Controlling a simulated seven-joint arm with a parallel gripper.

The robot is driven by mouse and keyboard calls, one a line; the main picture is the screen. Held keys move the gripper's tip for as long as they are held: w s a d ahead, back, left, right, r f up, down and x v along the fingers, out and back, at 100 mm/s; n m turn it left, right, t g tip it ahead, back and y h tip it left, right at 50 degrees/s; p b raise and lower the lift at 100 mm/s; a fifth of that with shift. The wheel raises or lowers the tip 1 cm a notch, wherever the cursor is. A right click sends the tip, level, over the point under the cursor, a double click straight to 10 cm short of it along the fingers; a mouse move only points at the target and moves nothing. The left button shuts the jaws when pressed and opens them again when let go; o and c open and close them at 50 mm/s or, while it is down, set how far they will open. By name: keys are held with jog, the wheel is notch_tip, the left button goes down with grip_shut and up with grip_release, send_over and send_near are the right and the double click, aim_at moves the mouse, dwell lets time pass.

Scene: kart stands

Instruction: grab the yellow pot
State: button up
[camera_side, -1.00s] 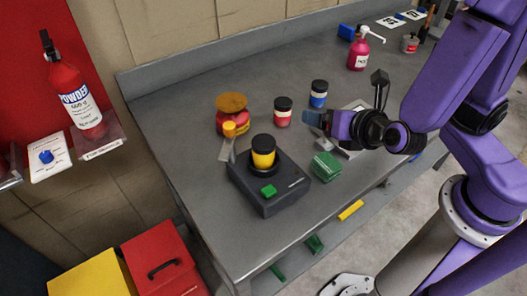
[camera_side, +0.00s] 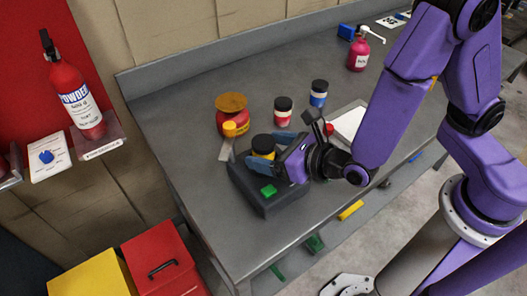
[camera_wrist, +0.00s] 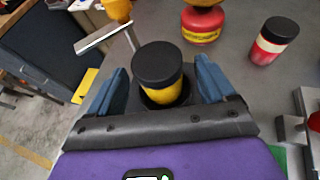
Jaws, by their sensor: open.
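The yellow pot (camera_wrist: 168,92) has a black lid and stands upright in the round holder of a dark grey machine (camera_side: 278,206) with a green button. In the side view the pot (camera_side: 263,153) is partly hidden behind my gripper (camera_side: 262,165). In the wrist view my gripper (camera_wrist: 166,88) is open, with one blue finger on each side of the pot. I see a narrow gap on each side, and cannot tell whether either finger touches it.
A scraper with a yellow handle (camera_side: 229,129) stands close behind the machine. A red jar with an orange lid (camera_side: 232,118), a red pot (camera_side: 283,115) and a blue pot (camera_side: 318,97) stand farther back. The left front bench top is clear.

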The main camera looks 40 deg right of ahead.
aim_at(263, 142)
jog(key=shift+x, duration=0.9)
jog(key=c, duration=1.2)
jog(key=shift+r, duration=0.15)
jog(key=shift+r, duration=4.9)
